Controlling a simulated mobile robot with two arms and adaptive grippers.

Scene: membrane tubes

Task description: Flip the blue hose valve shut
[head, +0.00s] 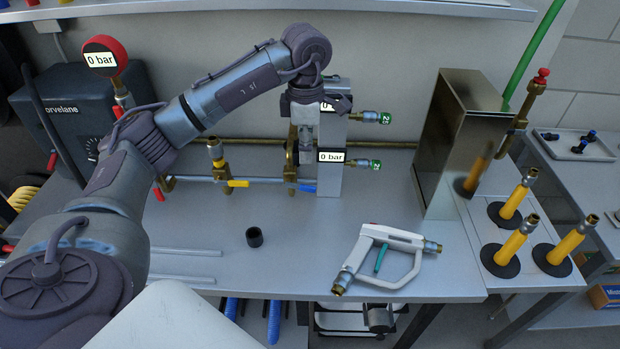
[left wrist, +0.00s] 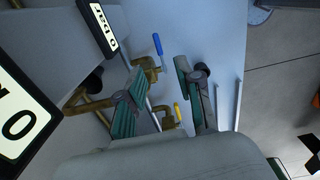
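The blue valve handle (head: 307,188) shows low beside the metal column (head: 330,180) in the head view, on a brass fitting at the pipe. In the left wrist view the blue handle (left wrist: 157,44) sticks out from its brass valve body (left wrist: 147,70). My left gripper (head: 304,138) reaches down in front of the column, above the blue handle. In the left wrist view its two green-padded fingers (left wrist: 157,88) are spread apart with nothing between them. The blue handle lies beyond the fingertips, apart from them. My right gripper is in neither view.
A yellow handle (head: 238,183) sits left of the blue one on the same pipe line; a red handle (head: 159,194) is further left. Two "0 bar" displays, one lower (head: 331,156), sit on the column. A steel box (head: 455,140) stands right. The bench front holds a black cap (head: 254,237) and a white tool (head: 390,237).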

